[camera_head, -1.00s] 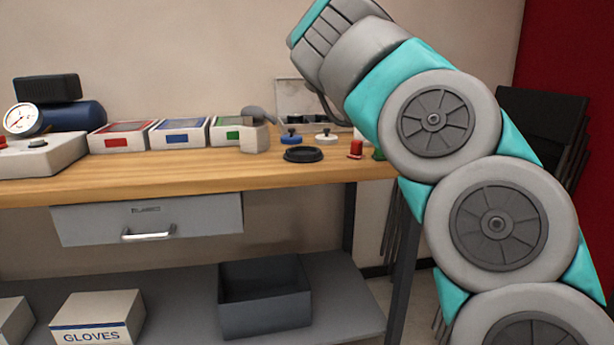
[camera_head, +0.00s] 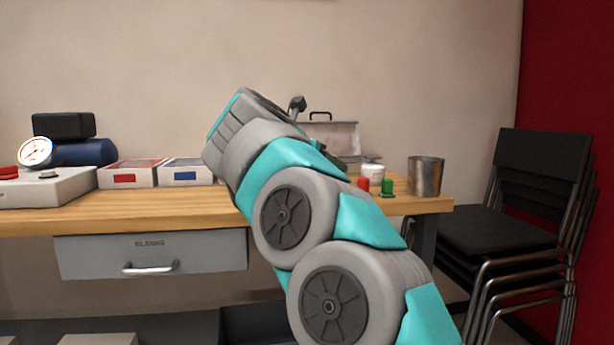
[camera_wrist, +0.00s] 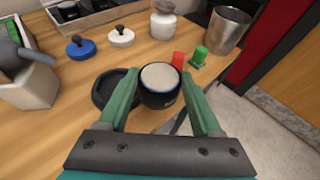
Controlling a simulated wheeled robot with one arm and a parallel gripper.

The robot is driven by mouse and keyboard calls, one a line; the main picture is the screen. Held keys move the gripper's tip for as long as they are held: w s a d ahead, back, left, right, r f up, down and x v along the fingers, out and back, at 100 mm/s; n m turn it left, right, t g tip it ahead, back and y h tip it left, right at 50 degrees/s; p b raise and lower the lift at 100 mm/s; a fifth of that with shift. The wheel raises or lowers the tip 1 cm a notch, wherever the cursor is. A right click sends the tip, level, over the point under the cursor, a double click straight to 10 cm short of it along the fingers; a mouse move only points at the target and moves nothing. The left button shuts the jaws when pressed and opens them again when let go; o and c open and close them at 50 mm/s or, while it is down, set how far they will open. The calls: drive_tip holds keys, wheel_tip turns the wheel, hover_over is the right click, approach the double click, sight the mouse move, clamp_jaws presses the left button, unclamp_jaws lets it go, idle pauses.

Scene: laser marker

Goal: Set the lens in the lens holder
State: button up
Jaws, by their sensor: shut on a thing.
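The lens (camera_wrist: 160,78), a dark cylinder with a pale round top, is between the green fingers of my gripper (camera_wrist: 162,84) in the wrist view. My gripper is shut on it, and the lens looks upright. A black round ring (camera_wrist: 103,98), which looks like the lens holder, lies on the table just left of the lens. The left finger covers part of its right side. The lens overlaps the ring's right edge in this view, and I cannot tell its height above the table. In the head view my arm hides the gripper tips, lens and ring.
A blue knob (camera_wrist: 80,47), a white knob (camera_wrist: 121,36) and a white jar (camera_wrist: 163,20) stand behind. Red (camera_wrist: 178,60) and green (camera_wrist: 198,57) pieces and a metal cup (camera_wrist: 228,30) stand right, near the table edge. A grey container (camera_wrist: 28,85) stands left.

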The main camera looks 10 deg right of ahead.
drive_tip(key=shift+w+a+f+p, duration=0.1)
drive_tip(key=shift+w+a+p, duration=0.35)
drive_tip(key=shift+w, duration=0.8)
drive_tip(key=shift+w+a+f+p, duration=0.1)
drive_tip(key=shift+w+a+p, duration=0.35)
drive_tip(key=shift+w, duration=0.8)
drive_tip(key=shift+w+a+f+p, duration=0.1)
drive_tip(key=shift+w+a+p, duration=0.3)
drive_tip(key=shift+w, duration=0.85)
drive_tip(key=shift+a+f+b, duration=0.15)
drive_tip(key=shift+f+b, duration=0.5)
drive_tip(key=shift+f, duration=1.2)
drive_tip(key=shift+f, duration=0.2)
drive_tip(key=o, duration=1.5)
drive_tip(key=shift+r, duration=0.1)
